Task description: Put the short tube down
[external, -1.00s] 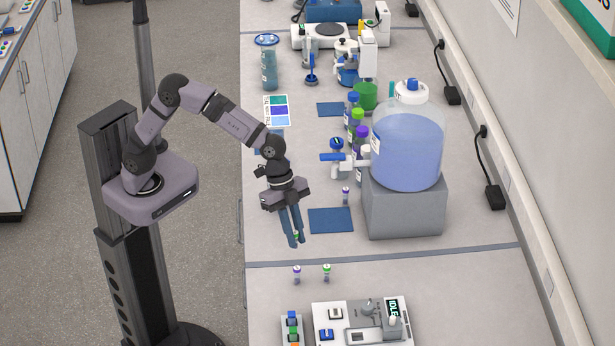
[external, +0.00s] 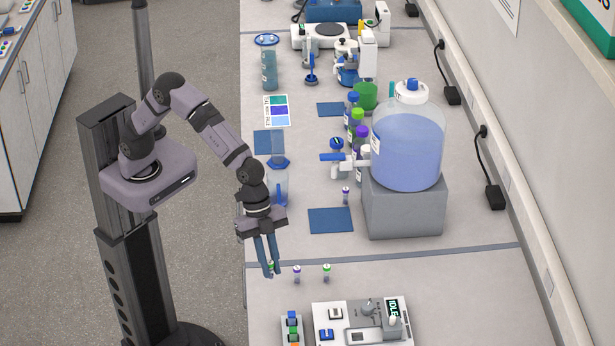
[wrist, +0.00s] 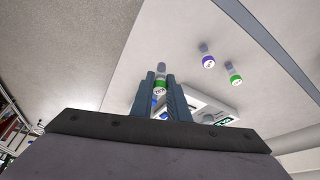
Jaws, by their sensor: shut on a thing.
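My gripper (external: 268,270) is shut on a short tube with a green cap (external: 271,266), near the left edge of the bench. The fingers cover most of the tube in the external view. In the wrist view the held short tube (wrist: 160,82) sits between my fingertips (wrist: 161,92). I cannot tell whether its base touches the bench. To its right stand a purple-capped tube (external: 297,273) and a green-capped tube (external: 327,272). Both are upright and apart from my gripper; they also show as purple (wrist: 208,62) and green (wrist: 235,78) in the wrist view.
A white device with an IDLE display (external: 385,325) and a small rack of coloured caps (external: 291,330) are at the front. A blue mat (external: 331,220), a small purple-capped tube (external: 345,196) and a large carboy (external: 405,150) on a grey block stand farther back. Bench right of the tubes is clear.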

